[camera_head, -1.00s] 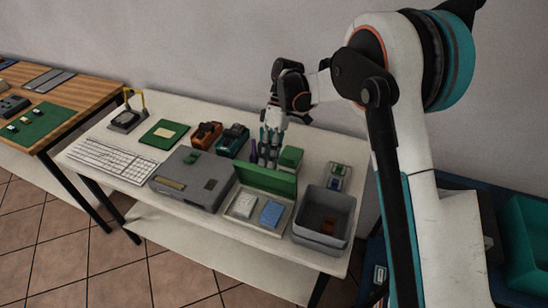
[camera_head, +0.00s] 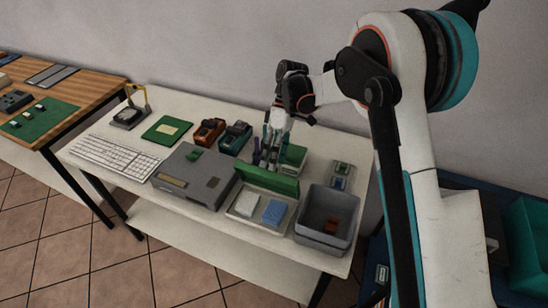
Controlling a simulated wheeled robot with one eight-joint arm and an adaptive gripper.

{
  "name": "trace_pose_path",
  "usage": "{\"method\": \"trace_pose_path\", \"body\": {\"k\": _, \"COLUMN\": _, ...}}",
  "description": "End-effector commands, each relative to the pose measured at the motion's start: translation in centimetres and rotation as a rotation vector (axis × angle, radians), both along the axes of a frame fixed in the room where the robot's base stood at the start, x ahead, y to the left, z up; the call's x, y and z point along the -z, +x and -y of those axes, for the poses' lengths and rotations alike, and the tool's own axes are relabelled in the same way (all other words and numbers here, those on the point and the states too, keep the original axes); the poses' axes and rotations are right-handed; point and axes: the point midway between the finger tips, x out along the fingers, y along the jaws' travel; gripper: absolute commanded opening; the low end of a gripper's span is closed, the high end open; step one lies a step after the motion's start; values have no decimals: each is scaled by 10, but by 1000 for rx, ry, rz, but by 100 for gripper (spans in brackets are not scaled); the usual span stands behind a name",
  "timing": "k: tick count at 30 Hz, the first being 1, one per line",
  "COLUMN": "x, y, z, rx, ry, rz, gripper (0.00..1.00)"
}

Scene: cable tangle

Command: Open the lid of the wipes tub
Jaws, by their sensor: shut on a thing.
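A small pale box with a green lid (camera_head: 296,154), which looks like the wipes tub, stands on the white table behind an open case. My gripper (camera_head: 270,156) is low at the tub's left side, fingers pointing down. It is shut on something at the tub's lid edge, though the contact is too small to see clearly. The raised green lid of the open case (camera_head: 266,180) hides the tub's lower front and part of the fingertips. Whether the tub's lid is lifted, I cannot tell.
The open case holds a white block (camera_head: 246,204) and a blue block (camera_head: 274,212). A grey bin (camera_head: 322,237) stands to its right, a grey device (camera_head: 190,180) to its left. Orange and dark tools, a green board and a keyboard (camera_head: 113,155) lie farther left.

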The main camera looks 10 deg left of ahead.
Motion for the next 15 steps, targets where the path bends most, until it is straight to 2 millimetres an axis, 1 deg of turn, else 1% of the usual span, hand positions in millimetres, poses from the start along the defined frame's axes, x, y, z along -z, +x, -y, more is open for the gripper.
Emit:
{"method": "trace_pose_path", "body": {"k": 1, "x": 4, "y": 2, "z": 2, "rx": 3, "ry": -4, "rz": 7, "gripper": 41}}
{"method": "trace_pose_path", "body": {"k": 3, "x": 4, "y": 2, "z": 1, "rx": 3, "ry": -4, "rz": 7, "gripper": 41}}
{"method": "trace_pose_path", "body": {"k": 6, "x": 2, "y": 3, "z": 1, "rx": 3, "ry": -4, "rz": 7, "gripper": 40}}
{"method": "trace_pose_path", "body": {"k": 8, "x": -1, "y": 4, "z": 2, "rx": 3, "ry": -3, "rz": 8, "gripper": 38}}
{"method": "trace_pose_path", "body": {"k": 11, "x": -12, "y": 10, "z": 4, "rx": 4, "ry": -2, "rz": 9, "gripper": 28}}
{"method": "trace_pose_path", "body": {"k": 15, "x": -33, "y": 21, "z": 7, "rx": 5, "ry": -1, "rz": 10, "gripper": 28}}
